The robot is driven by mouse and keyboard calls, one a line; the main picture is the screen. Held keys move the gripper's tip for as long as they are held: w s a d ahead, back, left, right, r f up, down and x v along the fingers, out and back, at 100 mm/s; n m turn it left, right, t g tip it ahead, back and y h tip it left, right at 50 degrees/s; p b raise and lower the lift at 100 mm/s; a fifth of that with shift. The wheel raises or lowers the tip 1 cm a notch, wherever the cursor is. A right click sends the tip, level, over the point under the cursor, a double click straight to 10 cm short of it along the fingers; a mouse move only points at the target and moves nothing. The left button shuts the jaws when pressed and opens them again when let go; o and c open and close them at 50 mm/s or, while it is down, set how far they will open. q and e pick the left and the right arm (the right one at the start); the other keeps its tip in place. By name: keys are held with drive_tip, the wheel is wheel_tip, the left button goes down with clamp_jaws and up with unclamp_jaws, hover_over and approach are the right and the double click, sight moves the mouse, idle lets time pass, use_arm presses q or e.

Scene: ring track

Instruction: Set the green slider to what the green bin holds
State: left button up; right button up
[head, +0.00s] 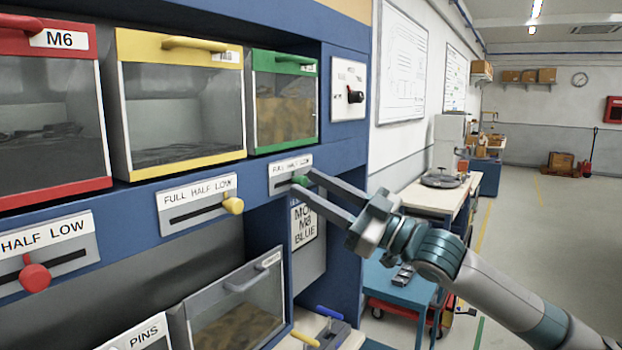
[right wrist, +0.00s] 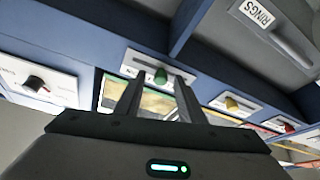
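The green bin (head: 285,108) hangs at the upper right of the rack in the head view. Through its clear front, brown contents reach a little above mid-height. Below it is the green slider's plate (head: 291,166), marked FULL, HALF, LOW. The green knob (head: 300,180) sits around the middle of its slot; its exact setting is hard to tell. My right gripper (head: 302,187) is at the plate with fingers apart. In the right wrist view the green knob (right wrist: 160,76) lies between the fingertips, with gaps on both sides. My left gripper is out of view.
A yellow bin (head: 180,105) and red bin (head: 50,110) hang to the left. Their yellow knob (head: 233,205) and red knob (head: 34,277) are below. A rotary switch (head: 355,96) is right of the green bin. A grey bin (head: 238,305) stands lower down.

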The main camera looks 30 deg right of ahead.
drive_tip(key=shift+w+a+r, duration=0.2)
drive_tip(key=shift+w+a, duration=0.05)
drive_tip(key=shift+w, duration=0.1)
clamp_jaws()
